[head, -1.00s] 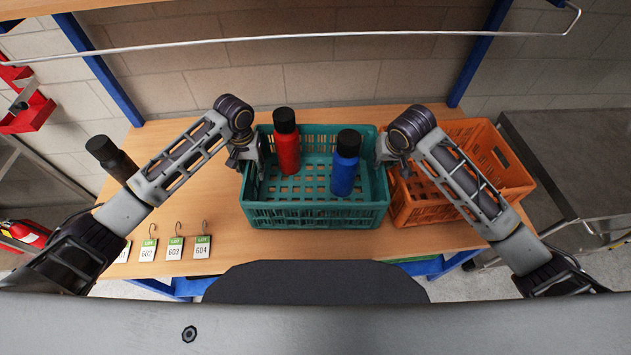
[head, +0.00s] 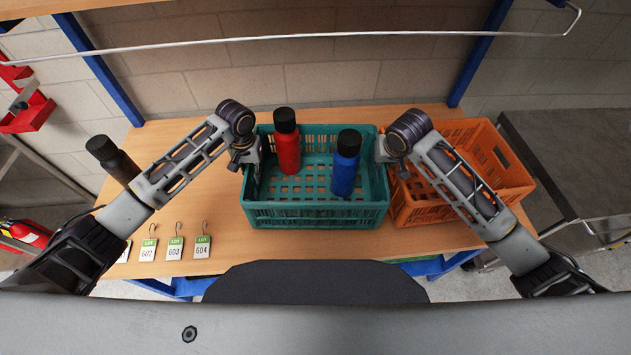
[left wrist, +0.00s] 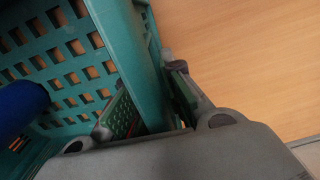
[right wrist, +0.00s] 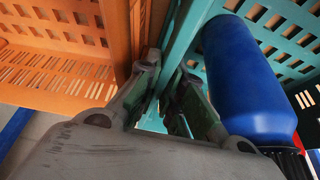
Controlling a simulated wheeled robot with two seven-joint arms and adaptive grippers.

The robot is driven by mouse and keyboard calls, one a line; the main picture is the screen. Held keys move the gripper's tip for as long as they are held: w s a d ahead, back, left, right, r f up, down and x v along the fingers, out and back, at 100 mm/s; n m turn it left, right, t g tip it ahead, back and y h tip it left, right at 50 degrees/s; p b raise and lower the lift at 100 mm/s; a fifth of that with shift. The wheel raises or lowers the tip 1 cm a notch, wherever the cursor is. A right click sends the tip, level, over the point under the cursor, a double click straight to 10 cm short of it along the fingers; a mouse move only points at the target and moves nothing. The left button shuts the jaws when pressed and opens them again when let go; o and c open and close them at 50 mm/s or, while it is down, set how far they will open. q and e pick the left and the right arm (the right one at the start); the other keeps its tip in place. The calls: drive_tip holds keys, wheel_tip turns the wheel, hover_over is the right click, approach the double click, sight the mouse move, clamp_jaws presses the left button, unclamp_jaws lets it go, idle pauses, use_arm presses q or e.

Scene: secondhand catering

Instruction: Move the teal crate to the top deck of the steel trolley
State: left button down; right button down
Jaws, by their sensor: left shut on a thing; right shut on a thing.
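The teal crate (head: 315,215) stands on the wooden table with a red bottle (head: 287,145) and a blue bottle (head: 345,165) upright inside. My left gripper (head: 250,160) is shut on the crate's left wall; in the left wrist view its fingers (left wrist: 150,110) straddle the teal wall (left wrist: 130,50). My right gripper (head: 384,152) is shut on the crate's right wall; in the right wrist view its fingers (right wrist: 163,90) straddle that wall, beside the blue bottle (right wrist: 245,75). The steel trolley (head: 560,160) is probably the grey metal piece at the right, only partly in view.
An orange crate (head: 420,213) sits close against the teal crate's right side. Several lot tags (head: 174,248) lie at the front left. A blue-framed rack with a wire (head: 300,37) crosses above the table (head: 220,225).

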use_arm(q)
drive_tip(key=shift+w+r, duration=0.15)
use_arm(e)
drive_tip(key=shift+w+r, duration=0.1)
drive_tip(key=shift+r, duration=0.05)
